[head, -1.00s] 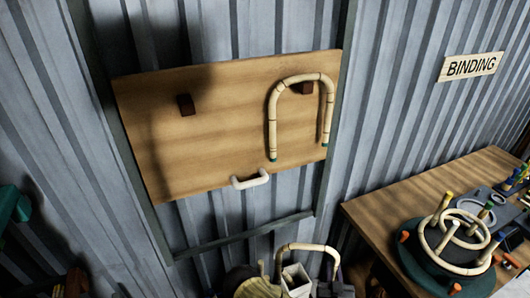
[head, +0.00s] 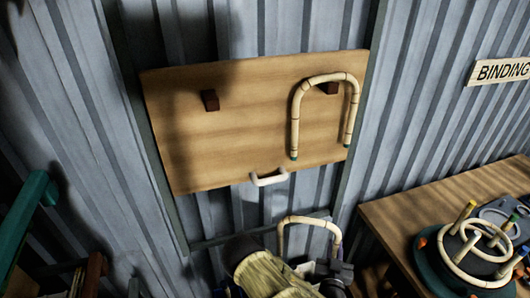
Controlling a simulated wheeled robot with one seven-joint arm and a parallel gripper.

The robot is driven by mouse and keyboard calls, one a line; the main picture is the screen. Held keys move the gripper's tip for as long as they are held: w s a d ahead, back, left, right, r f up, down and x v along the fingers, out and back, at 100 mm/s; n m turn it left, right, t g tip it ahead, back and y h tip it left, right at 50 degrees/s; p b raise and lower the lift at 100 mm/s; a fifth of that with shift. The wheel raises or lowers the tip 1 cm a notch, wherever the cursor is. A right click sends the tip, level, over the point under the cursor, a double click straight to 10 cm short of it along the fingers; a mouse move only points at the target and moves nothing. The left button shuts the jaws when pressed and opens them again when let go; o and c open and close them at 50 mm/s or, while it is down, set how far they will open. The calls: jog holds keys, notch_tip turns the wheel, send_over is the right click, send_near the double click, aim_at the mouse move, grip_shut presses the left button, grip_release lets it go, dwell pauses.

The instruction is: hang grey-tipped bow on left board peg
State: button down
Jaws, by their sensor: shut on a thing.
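The wooden board (head: 250,135) is fixed on the corrugated wall. Its dark left peg (head: 209,100) is bare. A green-tipped bow (head: 296,120) hangs as an arch over the right peg (head: 328,89). Another pale rattan bow (head: 309,220) stands arch-up below the board, at the bottom of the view; I cannot make out its tip colour. My gripper (head: 335,271) is low in the view, partly hidden, and appears shut on this bow near its right leg. The bow is below and to the right of the left peg.
A white handle (head: 269,178) sticks out at the board's lower edge. A pale bundle (head: 268,272) fills the bottom middle. The table (head: 405,205) at right holds a round dark fixture with rattan rings (head: 470,255). A BINDING sign (head: 503,70) is on the wall. A green bar (head: 28,215) stands at left.

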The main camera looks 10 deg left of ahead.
aim_at(315, 221)
jog(key=a+r, duration=0.2)
jog(key=r, duration=0.1)
jog(key=w+a+r, duration=0.1)
jog(key=a+r, duration=0.2)
jog(key=a+r+p, duration=0.1)
jog(key=a+r, duration=0.2)
jog(key=r, duration=0.1)
jog(key=shift+w, duration=0.35)
jog(key=s+a+r+n+y+p, duration=0.1)
jog(key=s+a+r+y, duration=0.1)
jog(key=r, duration=0.7)
jog(key=s+a+r+n+g+y+p, duration=0.1)
jog(key=s+a+r+y, duration=0.1)
jog(key=a+r, duration=0.5)
jog(key=s+a+r+n+y+p, duration=0.1)
jog(key=s+a+r, duration=0.3)
jog(key=r, duration=0.9)
jog(key=shift+s+a+n+y, duration=0.15)
jog(key=shift+s+n+y, duration=0.15)
jog(key=shift+y, duration=0.3)
jog(key=shift+w, duration=0.15)
jog(key=w+a+f, duration=0.1)
jog(key=w+a, duration=0.4)
jog(key=w, duration=0.4)
jog(key=shift+a+f+b, duration=0.3)
jog(key=shift+a+f, duration=0.05)
jog(key=shift+f, duration=0.05)
